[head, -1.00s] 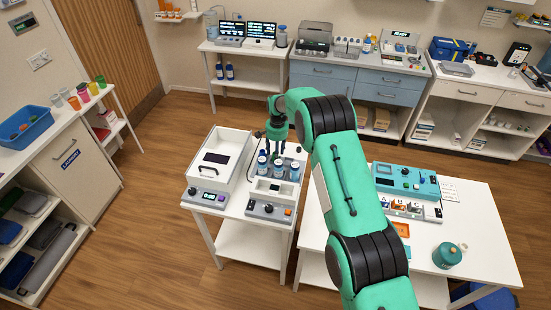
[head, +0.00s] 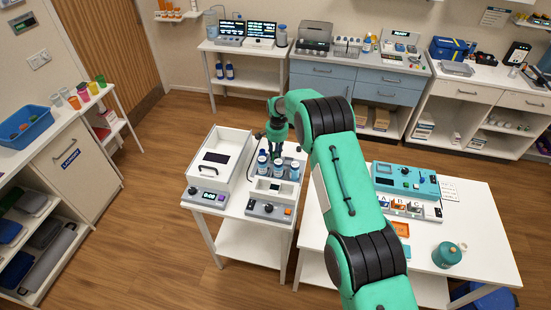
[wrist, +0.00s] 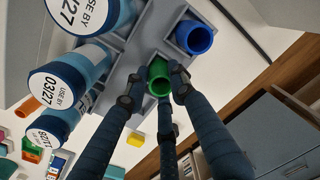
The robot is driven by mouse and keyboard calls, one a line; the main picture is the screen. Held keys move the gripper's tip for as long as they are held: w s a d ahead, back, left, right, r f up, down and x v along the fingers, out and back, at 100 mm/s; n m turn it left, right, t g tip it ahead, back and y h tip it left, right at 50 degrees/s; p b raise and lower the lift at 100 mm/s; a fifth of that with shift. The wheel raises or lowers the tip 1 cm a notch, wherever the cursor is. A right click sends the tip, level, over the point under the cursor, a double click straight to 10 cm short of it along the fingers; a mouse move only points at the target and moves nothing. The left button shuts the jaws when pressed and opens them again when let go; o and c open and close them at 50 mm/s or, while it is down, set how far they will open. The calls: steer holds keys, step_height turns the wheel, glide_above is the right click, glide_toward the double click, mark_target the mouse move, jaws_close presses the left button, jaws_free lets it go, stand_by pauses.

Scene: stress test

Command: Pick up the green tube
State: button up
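The green tube (wrist: 159,78) stands in a grey rack (wrist: 140,45), its open top facing the wrist camera. My gripper (wrist: 157,86) has its dark fingers spread around the green tube, with gaps showing between the fingertips and the tube. A blue tube (wrist: 194,38) sits in the rack beside it. Labelled blue bottles (wrist: 70,85) stand at the left of the wrist view. In the head view my gripper (head: 275,150) is over the back of the small white table, behind the bottles (head: 277,168); the green tube cannot be made out there.
A white box-shaped device (head: 218,160) stands left of the bottles. Small control units (head: 270,209) lie at the table's front. A teal device (head: 406,182) and a teal jug (head: 447,255) stand on the right table. Open floor lies to the left.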

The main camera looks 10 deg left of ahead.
steer(key=shift+r, duration=0.15)
step_height(320, 180, up, 10)
steer(key=shift+b, duration=0.35)
stand_by(0.5)
